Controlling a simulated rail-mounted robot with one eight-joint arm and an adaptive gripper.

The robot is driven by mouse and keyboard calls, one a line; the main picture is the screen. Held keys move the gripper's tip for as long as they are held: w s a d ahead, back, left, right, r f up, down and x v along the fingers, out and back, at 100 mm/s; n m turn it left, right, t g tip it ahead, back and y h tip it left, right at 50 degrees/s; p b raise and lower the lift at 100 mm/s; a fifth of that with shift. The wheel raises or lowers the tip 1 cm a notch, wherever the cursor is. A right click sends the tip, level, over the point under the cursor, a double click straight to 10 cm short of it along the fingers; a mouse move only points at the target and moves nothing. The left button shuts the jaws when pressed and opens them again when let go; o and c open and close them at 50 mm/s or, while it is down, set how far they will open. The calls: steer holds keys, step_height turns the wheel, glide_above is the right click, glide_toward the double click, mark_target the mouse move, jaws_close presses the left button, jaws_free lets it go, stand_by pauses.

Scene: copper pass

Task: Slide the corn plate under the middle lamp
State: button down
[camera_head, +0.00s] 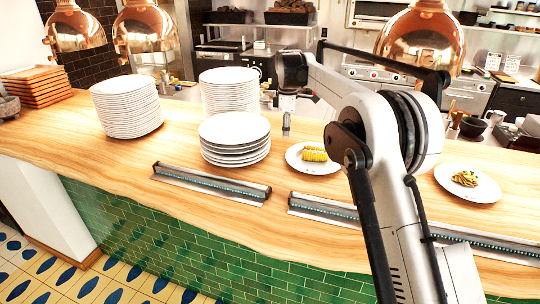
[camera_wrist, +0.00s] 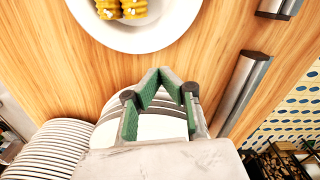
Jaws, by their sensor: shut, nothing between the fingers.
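The corn plate (camera_head: 318,170) is a round white plate with yellow corn pieces (camera_head: 314,153), lying flat on the wooden counter right of the short plate stack. In the wrist view the plate's rim (camera_wrist: 140,43) shows at the top, ahead of the fingertips and apart from them in the picture. Three copper lamps show; the middle one in view (camera_head: 146,30) hangs at the upper left, between the left lamp (camera_head: 75,29) and the right lamp (camera_head: 420,38). My gripper (camera_wrist: 165,72) is shut and empty. In the head view it (camera_head: 286,130) points down, left of the corn plate.
A short plate stack (camera_head: 234,145) stands left of the corn plate, with taller stacks (camera_head: 127,105) (camera_head: 229,90) behind and farther left. A pasta plate (camera_head: 480,191) lies right. Metal strips (camera_head: 211,184) line the counter's front edge. Bare wood (camera_head: 60,130) shows at the left.

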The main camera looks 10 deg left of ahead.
mark_target(282, 163)
steer(key=f, duration=0.7)
steer(key=a+f+p, duration=0.1)
steer(key=f, duration=0.2)
steer(key=shift+f, duration=0.3)
